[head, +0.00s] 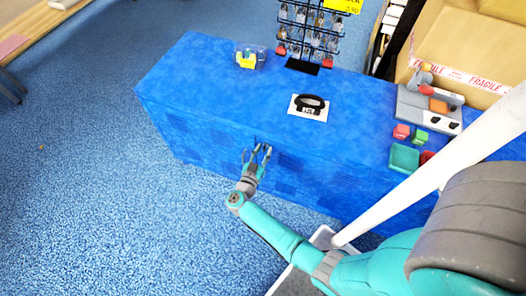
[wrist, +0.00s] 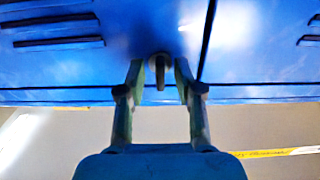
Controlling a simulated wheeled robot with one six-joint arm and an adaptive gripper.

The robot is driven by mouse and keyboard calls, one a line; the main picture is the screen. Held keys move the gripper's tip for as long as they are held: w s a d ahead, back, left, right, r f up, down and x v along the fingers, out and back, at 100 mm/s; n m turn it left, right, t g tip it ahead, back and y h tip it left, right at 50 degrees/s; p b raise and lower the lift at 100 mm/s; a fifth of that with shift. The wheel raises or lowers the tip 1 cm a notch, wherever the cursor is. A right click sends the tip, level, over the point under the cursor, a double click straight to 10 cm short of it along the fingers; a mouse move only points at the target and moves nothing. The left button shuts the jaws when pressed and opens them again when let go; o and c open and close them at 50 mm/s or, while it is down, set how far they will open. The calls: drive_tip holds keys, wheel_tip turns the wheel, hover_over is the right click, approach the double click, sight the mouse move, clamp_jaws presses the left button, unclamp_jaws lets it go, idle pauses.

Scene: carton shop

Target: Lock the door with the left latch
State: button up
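The blue cabinet (head: 190,125) has door fronts with slotted vents, and its doors fill the top of the wrist view (wrist: 100,70). A dark latch (wrist: 160,72) hangs on the door just left of a vertical seam (wrist: 207,40) in the wrist view. Its tab points down in that picture. My gripper (wrist: 159,75) is open, with one finger on each side of the latch and a small gap visible on both sides. In the head view my gripper (head: 257,152) is at the cabinet's front face and hides most of the latch area.
On the cabinet top stand a black key rack (head: 308,35), a clear bin with yellow items (head: 248,58), a black ring-shaped item on a white card (head: 309,106) and a grey machine (head: 430,107). A teal tray (head: 404,158) sits at the right. Blue floor (head: 75,180) lies open at left.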

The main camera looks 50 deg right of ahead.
drive_tip(key=v, duration=1.2)
idle(0.6)
drive_tip(key=s+a+r+n+t+y, duration=0.3)
drive_tip(key=s+r+n+y, duration=0.1)
drive_tip(key=s+r, duration=0.4)
drive_tip(key=s+a+r+n+t+y, duration=0.2)
drive_tip(key=s+r+n+y, duration=0.3)
drive_tip(key=s, duration=0.5)
drive_tip(key=s+a+r+n+t+y, duration=0.3)
drive_tip(key=s+a+r+n+y, duration=0.1)
drive_tip(key=s+r+y, duration=0.4)
wheel_tip(320, 180, up, 3)
drive_tip(key=shift+s+a+r+n+t, duration=0.15)
drive_tip(key=shift+s+a+n+t, duration=0.35)
drive_tip(key=shift+s, duration=0.6)
drive_tip(key=shift+a, duration=0.1)
